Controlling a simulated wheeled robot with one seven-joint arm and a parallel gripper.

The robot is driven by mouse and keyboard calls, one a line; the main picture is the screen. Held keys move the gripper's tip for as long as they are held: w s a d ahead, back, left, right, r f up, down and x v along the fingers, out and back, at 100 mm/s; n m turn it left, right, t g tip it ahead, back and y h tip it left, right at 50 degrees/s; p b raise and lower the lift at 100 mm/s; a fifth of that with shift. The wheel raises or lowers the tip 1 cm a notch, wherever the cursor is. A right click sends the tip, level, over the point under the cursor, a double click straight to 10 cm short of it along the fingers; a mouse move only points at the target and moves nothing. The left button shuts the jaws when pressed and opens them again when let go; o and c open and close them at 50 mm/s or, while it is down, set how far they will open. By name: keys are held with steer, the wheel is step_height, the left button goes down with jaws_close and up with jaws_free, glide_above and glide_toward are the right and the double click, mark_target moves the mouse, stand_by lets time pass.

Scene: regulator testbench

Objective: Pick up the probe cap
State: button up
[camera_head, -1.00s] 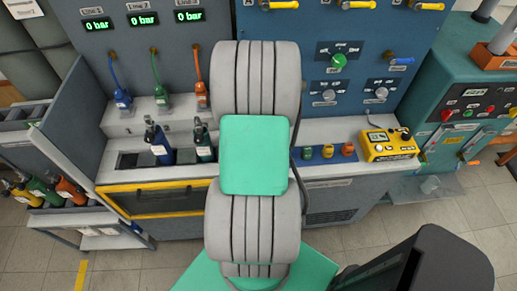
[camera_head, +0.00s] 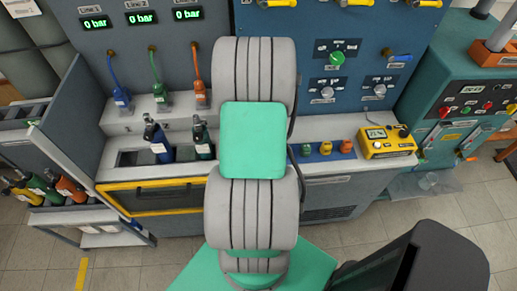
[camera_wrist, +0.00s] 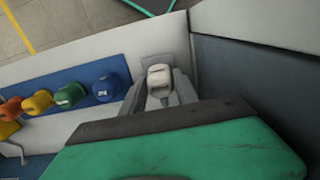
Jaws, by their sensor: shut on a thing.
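In the wrist view, my gripper (camera_wrist: 160,88) is shut on a small pale, cream-coloured piece (camera_wrist: 158,76), which appears to be the probe cap. It sits between the fingertips, over or near a light grey bench surface; I cannot tell whether it touches it. In the head view my arm hides the gripper and the held piece.
A blue strip (camera_wrist: 118,66) with several coloured caps lies beside the gripper, the blue cap (camera_wrist: 107,88) closest. A grey panel (camera_wrist: 255,70) rises on the right. In the head view, a yellow meter (camera_head: 388,142) stands right of the strip, and bottles (camera_head: 158,140) stand left.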

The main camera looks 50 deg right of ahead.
jaws_close()
steer(key=shift+r, duration=0.1)
step_height(320, 180, up, 18)
steer(key=b, duration=0.3)
steer(key=shift+a, duration=0.1)
